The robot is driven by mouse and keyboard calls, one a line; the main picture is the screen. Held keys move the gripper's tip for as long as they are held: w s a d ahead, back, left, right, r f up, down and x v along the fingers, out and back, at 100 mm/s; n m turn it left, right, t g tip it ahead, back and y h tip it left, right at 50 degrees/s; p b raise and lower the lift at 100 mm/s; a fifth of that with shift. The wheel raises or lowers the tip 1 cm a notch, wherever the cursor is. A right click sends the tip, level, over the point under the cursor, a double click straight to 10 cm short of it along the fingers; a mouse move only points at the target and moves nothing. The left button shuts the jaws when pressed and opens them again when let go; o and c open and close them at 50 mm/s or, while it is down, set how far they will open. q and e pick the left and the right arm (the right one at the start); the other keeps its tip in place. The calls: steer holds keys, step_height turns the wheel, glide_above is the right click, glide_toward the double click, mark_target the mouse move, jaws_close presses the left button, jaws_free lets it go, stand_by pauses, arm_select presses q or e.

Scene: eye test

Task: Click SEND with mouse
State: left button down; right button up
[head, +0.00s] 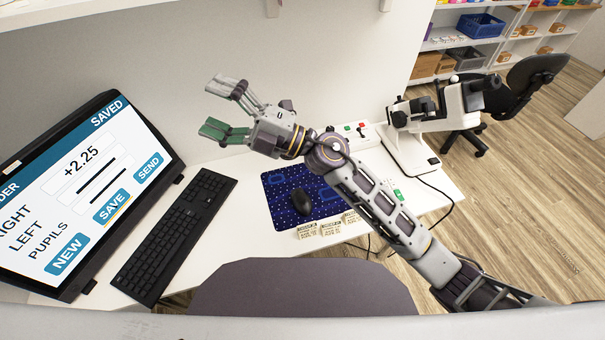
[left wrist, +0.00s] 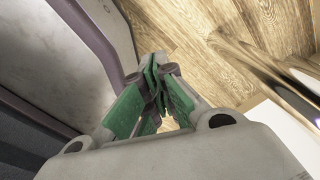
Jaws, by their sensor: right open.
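The black mouse (head: 301,202) lies on a dark blue patterned mouse pad (head: 333,212) on the white desk. The monitor (head: 50,215) stands at the left and shows SAVED at its top, with +2.25 below. Its blue SEND button (head: 149,167) is at the right of the SAVE button (head: 111,206) and NEW button (head: 67,254). My right gripper (head: 219,109) is open and empty, above the desk, up and left of the mouse and apart from it. My left gripper (left wrist: 155,75) shows only in the left wrist view, its green-padded fingers together with nothing visible between them.
A black keyboard (head: 173,235) lies between monitor and mouse pad. Small labelled cards (head: 318,230) lie along the desk's front edge. A white optical instrument (head: 425,125) stands at the right. A grey chair back (head: 305,287) is in front; wood floor shows beneath my left gripper.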

steer(key=s+a+f+n+g+h, duration=0.1)
steer(key=s+f+n+g+h, duration=0.3)
steer(key=f, duration=0.4)
steer(key=s+a+f+n+g+h, duration=0.1)
steer(key=s+f+n+g+h, duration=0.15)
steer(key=f+n+h, duration=0.4)
arm_select(q)
steer(key=shift+w+a, duration=0.1)
steer(key=shift+w, duration=0.35)
arm_select(e)
steer(key=w+d+f+m+t+h, duration=0.1)
steer(key=w+d+f+h, duration=0.4)
steer(key=d, duration=0.3)
steer(key=w+d+f+m+t+h, duration=0.1)
steer(key=w+d+f+h, duration=0.4)
steer(key=d, duration=0.4)
steer(key=shift+w+d+f+t+h, duration=0.25)
steer(key=shift+d+t+h, duration=0.1)
steer(key=shift+h, duration=0.4)
steer(key=shift+f, duration=0.1)
